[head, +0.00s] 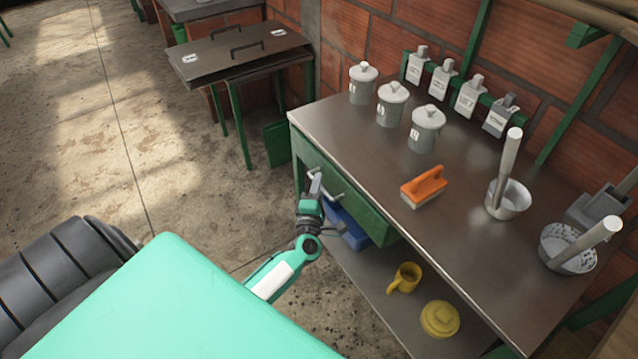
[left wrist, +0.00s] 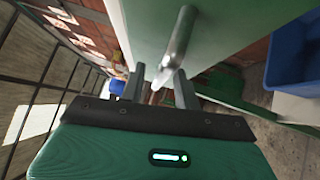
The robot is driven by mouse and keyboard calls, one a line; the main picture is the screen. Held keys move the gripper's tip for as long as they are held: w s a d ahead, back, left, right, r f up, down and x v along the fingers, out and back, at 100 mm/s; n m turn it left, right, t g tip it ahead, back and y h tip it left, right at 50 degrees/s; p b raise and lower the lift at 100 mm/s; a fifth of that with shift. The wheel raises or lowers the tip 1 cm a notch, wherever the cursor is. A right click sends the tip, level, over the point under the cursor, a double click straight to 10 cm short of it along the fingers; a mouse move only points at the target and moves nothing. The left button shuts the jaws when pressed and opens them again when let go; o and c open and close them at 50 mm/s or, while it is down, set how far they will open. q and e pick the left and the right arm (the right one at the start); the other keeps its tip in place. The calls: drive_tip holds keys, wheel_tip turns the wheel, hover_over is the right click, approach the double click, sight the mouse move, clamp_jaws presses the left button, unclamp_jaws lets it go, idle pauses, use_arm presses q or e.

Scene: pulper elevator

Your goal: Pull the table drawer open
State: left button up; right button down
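The table (head: 465,240) has a green drawer (head: 365,212) under its left edge, and its front looks flush with the table. A grey bar handle (head: 334,186) sits on the drawer front. My left gripper (head: 315,183) is at the handle's far end. In the left wrist view the handle (left wrist: 178,40) comes down from the drawer front, and its lower end lies between the two spread fingers of my left gripper (left wrist: 160,85). I see gaps beside the bar, and contact is unclear. My right gripper is not in view.
A blue bin (head: 350,233), a yellow mug (head: 405,277) and a yellow lidded pot (head: 440,318) are on the lower shelf. Canisters (head: 391,104), an orange brush (head: 424,187) and metal pots (head: 508,200) stand on the tabletop. The floor (head: 180,190) to the left is clear.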

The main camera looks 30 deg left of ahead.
use_arm(q)
drive_tip(key=shift+w+a+r, duration=0.1)
drive_tip(key=shift+w+a, duration=0.1)
drive_tip(key=shift+w, duration=0.15)
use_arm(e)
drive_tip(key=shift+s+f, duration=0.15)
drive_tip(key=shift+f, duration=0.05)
use_arm(q)
drive_tip(key=shift+c, duration=0.2)
clamp_jaws()
drive_tip(key=shift+s, duration=0.1)
